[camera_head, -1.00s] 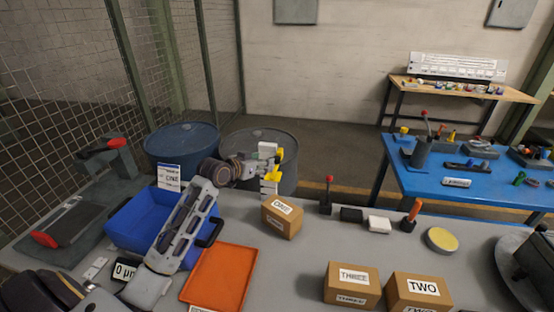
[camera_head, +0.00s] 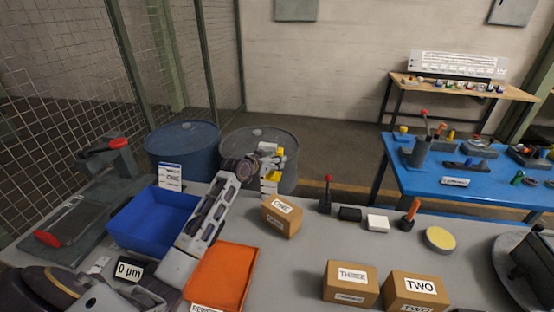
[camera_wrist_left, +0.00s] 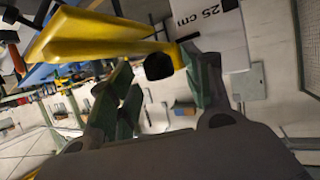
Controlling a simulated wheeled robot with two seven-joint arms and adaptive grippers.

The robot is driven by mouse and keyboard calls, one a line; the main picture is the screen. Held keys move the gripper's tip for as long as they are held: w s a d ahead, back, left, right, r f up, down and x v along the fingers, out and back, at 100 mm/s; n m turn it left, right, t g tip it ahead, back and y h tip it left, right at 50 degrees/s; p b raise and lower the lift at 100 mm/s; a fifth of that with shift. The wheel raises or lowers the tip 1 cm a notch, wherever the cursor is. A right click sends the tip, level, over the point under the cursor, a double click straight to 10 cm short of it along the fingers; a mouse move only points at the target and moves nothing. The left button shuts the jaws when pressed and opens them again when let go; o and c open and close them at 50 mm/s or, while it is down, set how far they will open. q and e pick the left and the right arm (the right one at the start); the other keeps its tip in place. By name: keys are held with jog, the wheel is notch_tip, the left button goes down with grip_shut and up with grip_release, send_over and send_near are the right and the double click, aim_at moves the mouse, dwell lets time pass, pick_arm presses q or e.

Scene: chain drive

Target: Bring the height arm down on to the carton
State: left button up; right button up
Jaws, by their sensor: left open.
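The height arm is a yellow piece (camera_head: 273,176) on a white upright scale at the back edge of the table, partly hidden by my left gripper (camera_head: 268,160). In the left wrist view the yellow arm (camera_wrist_left: 100,37) fills the upper left, close in front of the fingers, and the white scale (camera_wrist_left: 212,28) reads "25 cm". My left gripper (camera_wrist_left: 160,85) has its green fingers apart; I cannot tell whether they touch the yellow arm. The carton labelled ONE (camera_head: 281,216) stands on the table just in front of the scale. My right gripper is not in view.
Cartons THREE (camera_head: 351,283) and TWO (camera_head: 415,289) stand at the front. A blue bin (camera_head: 140,225) and an orange tray (camera_head: 222,275) lie beside and under my left arm. A red-knobbed lever (camera_head: 326,195) stands right of carton ONE. The table middle is clear.

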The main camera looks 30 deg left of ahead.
pick_arm(q)
jog(key=shift+x, duration=1.3)
jog(key=shift+c, duration=0.4)
grip_shut()
